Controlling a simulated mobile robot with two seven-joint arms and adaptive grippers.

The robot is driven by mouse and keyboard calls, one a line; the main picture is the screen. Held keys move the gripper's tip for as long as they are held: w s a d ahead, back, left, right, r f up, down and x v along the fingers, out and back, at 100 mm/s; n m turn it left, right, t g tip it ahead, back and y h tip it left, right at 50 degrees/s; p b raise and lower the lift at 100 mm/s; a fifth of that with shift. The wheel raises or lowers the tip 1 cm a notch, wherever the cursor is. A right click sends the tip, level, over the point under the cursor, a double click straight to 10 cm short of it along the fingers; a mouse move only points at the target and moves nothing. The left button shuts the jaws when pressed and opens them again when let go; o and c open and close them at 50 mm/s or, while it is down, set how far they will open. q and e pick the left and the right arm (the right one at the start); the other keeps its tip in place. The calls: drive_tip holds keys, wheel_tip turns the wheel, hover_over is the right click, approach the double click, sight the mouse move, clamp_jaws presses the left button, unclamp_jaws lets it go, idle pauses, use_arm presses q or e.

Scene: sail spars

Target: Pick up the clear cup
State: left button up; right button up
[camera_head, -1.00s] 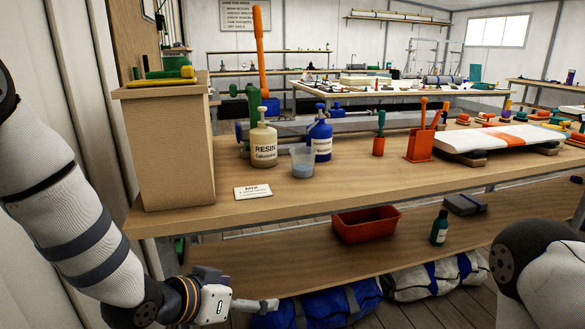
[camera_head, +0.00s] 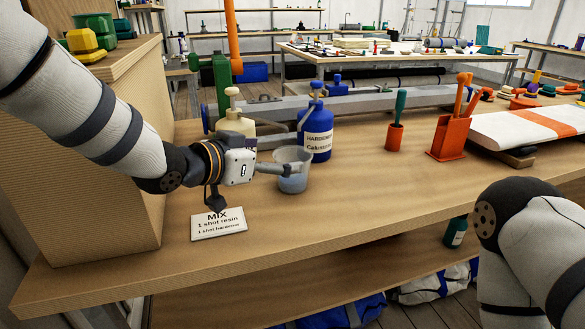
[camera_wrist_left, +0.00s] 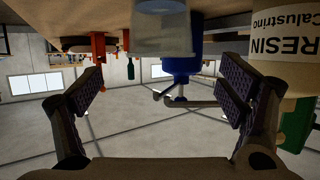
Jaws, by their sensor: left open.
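The clear cup (camera_head: 293,182), with bluish liquid at its bottom, stands upright on the workbench. It also shows upside down at the top of the left wrist view (camera_wrist_left: 160,32). My left gripper (camera_head: 283,169) is at the cup, and a finger overlaps its left side in the head view. In the left wrist view the gripper (camera_wrist_left: 163,92) is open, its pads wide apart with no object held. The cup lies within the span of the fingers across the picture; contact cannot be told. My right arm shows at lower right, its gripper out of view.
The resin bottle (camera_head: 234,122) stands close behind my left gripper, and the blue hardener bottle (camera_head: 317,140) right behind the cup. A MIX card (camera_head: 218,224) lies in front. An orange holder (camera_head: 446,140) stands further right. The bench (camera_head: 370,200) right of the cup is clear.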

sight(303, 157)
use_arm(q)
drive_tip(key=x, duration=0.3)
drive_tip(key=f+b+x, duration=0.1)
drive_tip(key=x, duration=0.3)
drive_tip(key=shift+f, duration=0.1)
drive_tip(key=shift+w+d, duration=0.1)
drive_tip(key=shift+w, duration=0.05)
drive_tip(key=shift+r, duration=0.25)
drive_tip(key=shift+c, duration=0.4)
use_arm(e)
drive_tip(key=shift+s+f+g, duration=0.4)
drive_tip(key=shift+s+f, duration=0.5)
drive_tip(key=shift+f, duration=0.05)
use_arm(q)
drive_tip(key=c, duration=1.2)
